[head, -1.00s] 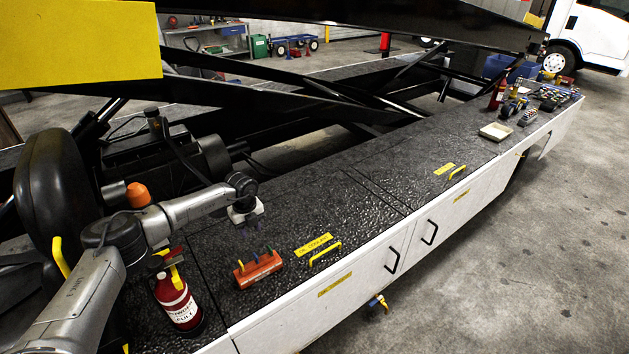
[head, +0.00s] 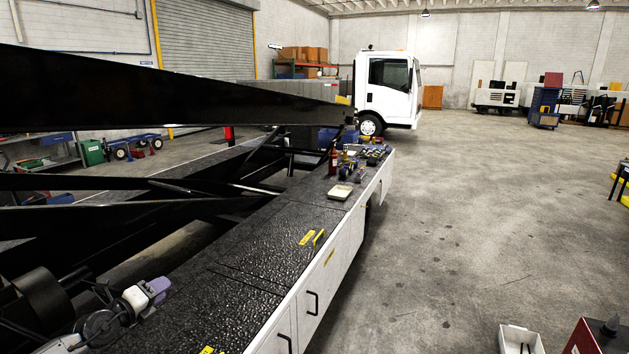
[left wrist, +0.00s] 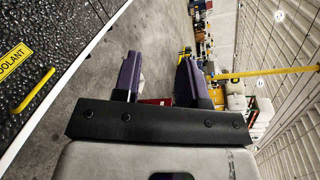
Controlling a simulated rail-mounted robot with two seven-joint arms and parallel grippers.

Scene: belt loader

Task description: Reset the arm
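My left gripper (head: 158,288) shows at the lower left of the head view, with a white body and purple fingers. It is over or beside the left edge of the black textured deck (head: 240,250) and points to the right. In the left wrist view its two purple fingers (left wrist: 160,80) stand apart with nothing held between them, so it is open. Most of my left arm is cut off by the lower left of the head view. My right gripper is in neither view.
A white tray (head: 340,192), a red extinguisher (head: 333,161) and several small items stand at the deck's far end. Black lift beams (head: 150,95) cross the left side. A white bin (head: 520,340) is at lower right. Open concrete floor (head: 460,220) lies right of the deck.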

